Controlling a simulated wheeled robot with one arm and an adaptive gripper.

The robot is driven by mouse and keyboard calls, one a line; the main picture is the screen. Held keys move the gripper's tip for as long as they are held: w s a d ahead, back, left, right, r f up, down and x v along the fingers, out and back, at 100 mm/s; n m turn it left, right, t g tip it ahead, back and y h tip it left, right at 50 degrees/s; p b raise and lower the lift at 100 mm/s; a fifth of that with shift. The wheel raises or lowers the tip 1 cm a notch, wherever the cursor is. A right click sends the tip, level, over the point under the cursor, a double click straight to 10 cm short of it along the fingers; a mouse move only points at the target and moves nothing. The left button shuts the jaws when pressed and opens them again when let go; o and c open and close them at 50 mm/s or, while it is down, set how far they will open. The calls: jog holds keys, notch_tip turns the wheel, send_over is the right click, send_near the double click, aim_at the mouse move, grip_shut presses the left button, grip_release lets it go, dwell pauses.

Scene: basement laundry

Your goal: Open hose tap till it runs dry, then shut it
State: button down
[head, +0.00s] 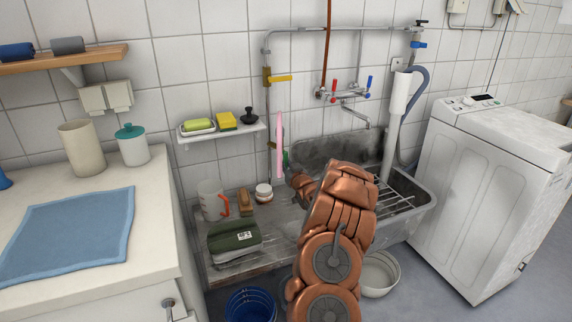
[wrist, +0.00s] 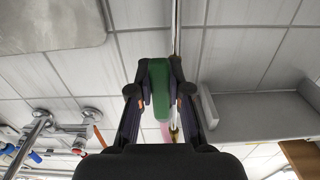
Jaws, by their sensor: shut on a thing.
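My gripper (wrist: 160,92) is shut on a green handle (wrist: 159,80), which lies alongside a thin vertical pipe (wrist: 177,30) in the wrist view. In the head view a sliver of the green handle (head: 285,158) shows by the wall, left of my arm, which hides most of my gripper. Higher on the same pipe is a yellow lever (head: 281,78), pointing right. A blue lever (head: 418,45) sits on the pipe at upper right. No labels show which is the hose tap. A long pink thing (head: 280,145) hangs by the pipe. I see no running water.
A stone sink (head: 425,195) with a rack lies below right. The mixer tap (head: 345,96) has red and blue handles. A small shelf (head: 190,137) with soap and sponge is left of the pipe. A mug (head: 213,200), brush and jar stand below. A washing machine (head: 490,185) is right.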

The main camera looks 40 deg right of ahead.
jog(key=c, duration=1.1)
grip_release()
jog(key=shift+v, duration=6)
jog(key=shift+w+a, duration=0.1)
